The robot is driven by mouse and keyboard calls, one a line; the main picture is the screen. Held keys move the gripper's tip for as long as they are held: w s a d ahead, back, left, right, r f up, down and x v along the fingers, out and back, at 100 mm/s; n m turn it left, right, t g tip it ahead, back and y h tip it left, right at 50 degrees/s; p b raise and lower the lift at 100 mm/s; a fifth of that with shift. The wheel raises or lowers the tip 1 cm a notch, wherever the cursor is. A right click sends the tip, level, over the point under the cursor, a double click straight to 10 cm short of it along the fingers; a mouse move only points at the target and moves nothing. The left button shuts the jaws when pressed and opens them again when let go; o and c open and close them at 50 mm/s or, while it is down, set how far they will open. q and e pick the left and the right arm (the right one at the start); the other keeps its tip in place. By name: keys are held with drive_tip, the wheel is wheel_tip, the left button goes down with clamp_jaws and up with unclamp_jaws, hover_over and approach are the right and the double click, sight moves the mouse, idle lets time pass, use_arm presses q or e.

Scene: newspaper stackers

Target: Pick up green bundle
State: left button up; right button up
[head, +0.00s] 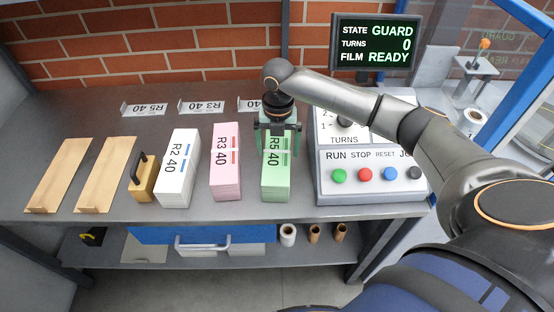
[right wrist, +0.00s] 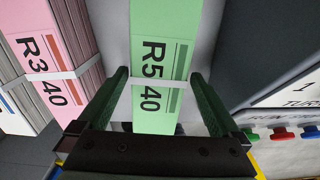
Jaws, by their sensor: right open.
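The green bundle (head: 276,180), marked R5 40 with a pale strap, stands on the grey table just left of the control box. My right gripper (head: 277,128) is over the far half of the bundle, pointing down. In the right wrist view the green bundle (right wrist: 160,70) lies between the two open green fingers (right wrist: 157,85), one on each side, with its strap crossing between them. Whether the fingers touch its sides cannot be told. My left gripper is not in view.
A pink bundle (head: 226,160) and a white bundle (head: 177,165) stand to the left, then a yellow block with a black handle (head: 143,178) and two wooden boards (head: 103,172). The control box (head: 370,185) is close on the right. A screen (head: 376,45) reads GUARD, 0, READY.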

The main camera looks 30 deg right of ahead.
wheel_tip(320, 180, down, 5)
drive_tip(key=shift+s+a+f, duration=0.1)
drive_tip(key=shift+a, duration=0.05)
drive_tip(key=shift+c, duration=0.2)
clamp_jaws()
drive_tip(key=shift+r, duration=0.2)
idle(0.7)
